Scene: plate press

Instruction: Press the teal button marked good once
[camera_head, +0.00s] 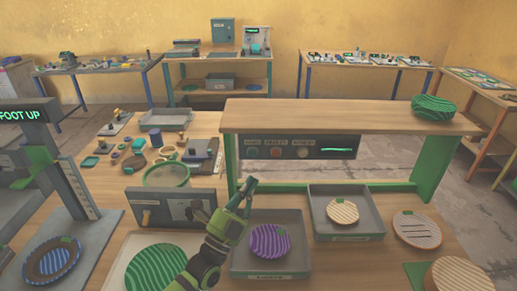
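A dark control panel (298,147) hangs under the wooden shelf, with three round buttons in a row. The leftmost is a teal button (252,152); the label above it is too small to read surely. A red button (276,152) and a beige button (303,152) are to its right. My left gripper (248,186) is at the end of the green arm rising from the bottom edge. In the picture it is below the teal button, apart from it. Its fingers are small and seen from behind, so their opening is unclear. My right gripper is out of view.
The wooden shelf (345,115) overhangs the panel, with green plates (433,107) on its right end. A tray (290,268) with a purple plate (270,241) is beside my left arm.

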